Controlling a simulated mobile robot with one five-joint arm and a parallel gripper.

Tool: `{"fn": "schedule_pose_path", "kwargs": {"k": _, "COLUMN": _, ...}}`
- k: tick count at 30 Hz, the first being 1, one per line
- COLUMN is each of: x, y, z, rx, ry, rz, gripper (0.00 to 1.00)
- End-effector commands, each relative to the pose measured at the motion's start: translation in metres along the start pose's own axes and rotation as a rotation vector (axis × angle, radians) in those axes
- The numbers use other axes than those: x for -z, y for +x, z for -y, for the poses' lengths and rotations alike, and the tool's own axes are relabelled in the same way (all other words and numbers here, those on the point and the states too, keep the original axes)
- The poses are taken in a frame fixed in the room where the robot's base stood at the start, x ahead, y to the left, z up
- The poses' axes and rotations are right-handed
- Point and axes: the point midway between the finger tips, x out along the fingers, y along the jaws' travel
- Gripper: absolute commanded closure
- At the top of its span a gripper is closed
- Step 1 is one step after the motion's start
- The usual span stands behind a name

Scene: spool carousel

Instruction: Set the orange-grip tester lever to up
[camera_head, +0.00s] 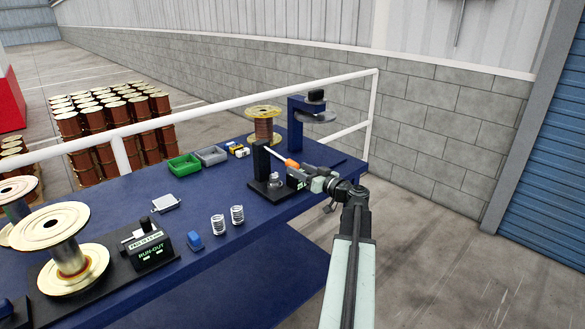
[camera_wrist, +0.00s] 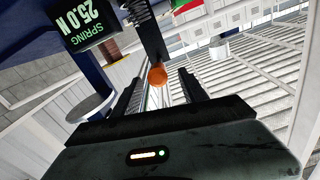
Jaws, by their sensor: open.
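The spring tester (camera_head: 260,160) is a black stand with an upright post on a dark base, at the right part of the blue bench in the head view. Its pale lever (camera_head: 279,156) runs from the post and slopes down to the right, ending in an orange grip (camera_head: 291,163). My gripper (camera_head: 304,174) is right beside the grip. In the wrist view the orange grip (camera_wrist: 157,75) shows end-on between the two open fingers of my gripper (camera_wrist: 158,88); I cannot tell whether they touch it. The tester's display (camera_wrist: 88,22) reads SPRING 25.0 N, upside down.
A copper spool (camera_head: 263,127) and a blue stand (camera_head: 297,125) are behind the tester. Green (camera_head: 184,166) and grey (camera_head: 211,156) bins and two loose springs (camera_head: 237,215) lie to the left. A white rail (camera_head: 220,102) runs along the back.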

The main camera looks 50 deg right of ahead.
Motion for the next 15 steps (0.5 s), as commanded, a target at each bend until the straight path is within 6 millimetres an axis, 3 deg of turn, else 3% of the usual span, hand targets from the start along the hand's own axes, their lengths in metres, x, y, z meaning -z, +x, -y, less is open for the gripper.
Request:
{"fn": "schedule_pose_path", "kwargs": {"k": 6, "x": 0.001, "y": 0.033, "z": -0.006, "rx": -0.006, "ry": 0.001, "rz": 0.000, "gripper": 0.49}}
{"fn": "schedule_pose_path", "kwargs": {"k": 15, "x": 0.000, "y": 0.040, "z": -0.005, "rx": -0.009, "ry": 0.001, "rz": 0.000, "gripper": 0.49}}
